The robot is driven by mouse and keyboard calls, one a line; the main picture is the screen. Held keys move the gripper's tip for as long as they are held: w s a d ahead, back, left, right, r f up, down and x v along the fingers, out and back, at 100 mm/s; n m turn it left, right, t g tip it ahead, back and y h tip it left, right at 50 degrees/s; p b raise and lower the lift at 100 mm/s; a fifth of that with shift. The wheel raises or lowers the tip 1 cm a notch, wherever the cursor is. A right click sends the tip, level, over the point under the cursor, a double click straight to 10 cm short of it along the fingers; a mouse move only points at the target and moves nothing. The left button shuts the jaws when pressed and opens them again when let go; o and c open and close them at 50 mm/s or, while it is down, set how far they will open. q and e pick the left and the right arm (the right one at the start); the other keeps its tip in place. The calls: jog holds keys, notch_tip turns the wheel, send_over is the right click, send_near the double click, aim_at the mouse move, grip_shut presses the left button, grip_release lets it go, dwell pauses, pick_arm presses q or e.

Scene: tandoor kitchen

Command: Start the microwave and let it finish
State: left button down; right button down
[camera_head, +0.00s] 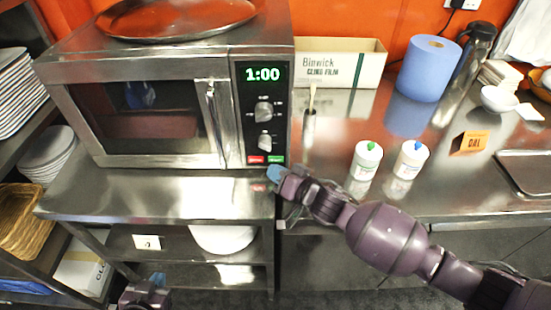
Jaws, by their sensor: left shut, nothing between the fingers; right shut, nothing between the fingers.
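The microwave (140,62) stands on the steel counter at the upper left with its door shut. Its green display (263,74) reads 1:00. Two knobs sit below the display, and under them are a red button (255,160) and a green button (275,160). My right gripper (275,173) is shut and empty, its blue fingertips just below the green button; I cannot tell whether they touch the panel. My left gripper (156,281) is low at the bottom left, below counter height, shut and empty, mostly cut off by the frame edge.
A metal tray (175,18) lies on the microwave. Two white bottles (367,160) (410,159), an orange DAL card (469,143), a cling-film box (345,62) and a blue paper roll (428,68) stand on the right counter. Stacked plates (47,150) are at left.

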pick_arm(q)
jog(key=shift+w+r, duration=0.1)
jog(key=shift+w, duration=0.05)
pick_arm(e)
jog(key=shift+w+d+r, duration=0.35)
jog(key=shift+w+r, duration=0.05)
jog(key=shift+w, duration=0.15)
jog(key=shift+s+a+p, duration=0.15)
jog(key=shift+s+p, duration=0.4)
jog(key=shift+s, duration=0.1)
pick_arm(q)
notch_tip(320, 180, up, 2)
jog(key=shift+w+r+p, duration=0.15)
jog(key=shift+r+p, duration=0.05)
jog(key=shift+p, duration=0.45)
pick_arm(e)
jog(key=s, duration=0.3)
jog(key=shift+s+f, duration=0.25)
jog(key=shift+s, duration=0.1)
pick_arm(q)
jog(key=shift+w+r, duration=0.1)
jog(key=shift+w, duration=0.1)
